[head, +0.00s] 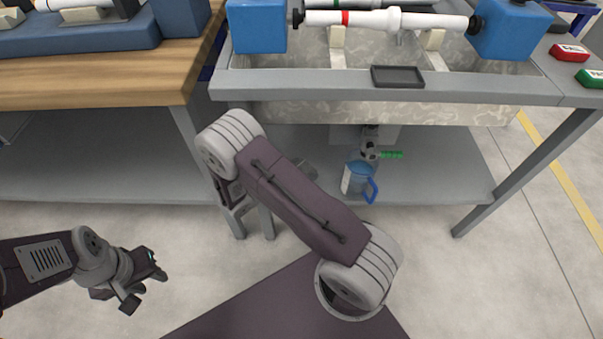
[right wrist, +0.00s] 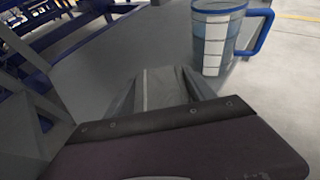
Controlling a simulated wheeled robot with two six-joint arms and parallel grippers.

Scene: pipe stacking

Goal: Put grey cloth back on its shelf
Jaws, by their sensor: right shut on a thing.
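The grey cloth (right wrist: 152,88), with a pale stripe, shows in the right wrist view between the fingers of my right gripper (right wrist: 160,85), which is shut on it. The cloth is over the grey lower shelf (right wrist: 95,75), left of the blue measuring jug; I cannot tell whether it touches the shelf. In the head view my right arm hides most of that gripper and the cloth. My left gripper (head: 146,290) is open and empty above the floor at lower left.
The jug (head: 357,180) stands on the lower shelf (head: 430,170) under the sink bench, with a green-handled valve (head: 385,154) behind it. The shelf is clear to the jug's right. The bench's front edge (head: 390,88) overhangs it. A wooden-topped bench (head: 100,82) stands left.

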